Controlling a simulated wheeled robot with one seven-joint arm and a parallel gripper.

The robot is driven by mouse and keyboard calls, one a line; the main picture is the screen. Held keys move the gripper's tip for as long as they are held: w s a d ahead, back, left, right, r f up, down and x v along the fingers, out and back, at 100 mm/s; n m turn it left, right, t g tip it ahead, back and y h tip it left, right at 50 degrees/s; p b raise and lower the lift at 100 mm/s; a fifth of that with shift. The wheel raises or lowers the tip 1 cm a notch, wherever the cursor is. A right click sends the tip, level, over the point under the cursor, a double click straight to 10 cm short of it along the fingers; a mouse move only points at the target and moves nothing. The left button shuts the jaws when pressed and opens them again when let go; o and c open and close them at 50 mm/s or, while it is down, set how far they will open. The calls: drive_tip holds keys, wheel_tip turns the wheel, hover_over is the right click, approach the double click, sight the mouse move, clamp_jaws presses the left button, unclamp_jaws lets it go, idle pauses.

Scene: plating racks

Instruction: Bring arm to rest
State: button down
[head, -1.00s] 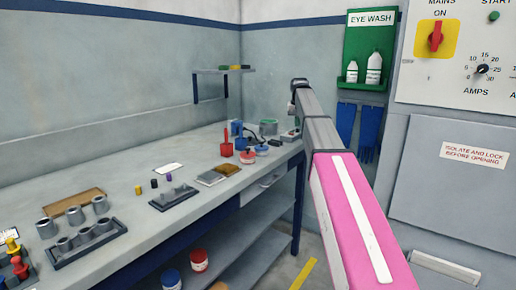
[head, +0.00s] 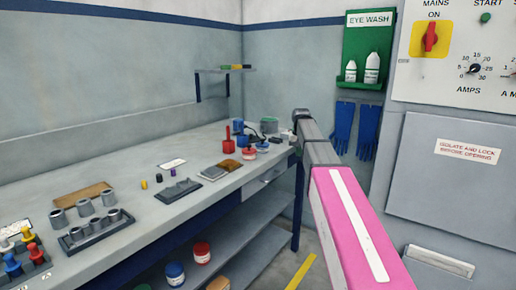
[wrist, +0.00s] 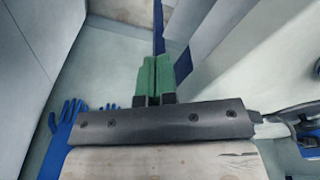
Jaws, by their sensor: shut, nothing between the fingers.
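My arm (head: 345,215), pink with a white stripe and grey toward its far end, reaches forward from the lower right in the head view. Its far end is beside the right end of the bench. The fingers are too small or hidden to make out there. In the wrist view my gripper (wrist: 153,78) shows two green fingers side by side, pressed together with nothing between them.
Blue gloves (head: 367,133) hang below the green eye wash station (head: 350,58). A grey control cabinet (head: 445,175) stands at right. Blue gloves also show in the wrist view (wrist: 66,125).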

drive_tip(key=s+f+n+g, duration=0.1)
drive_tip(key=s+f, duration=3)
drive_tip(key=shift+s, duration=0.4)
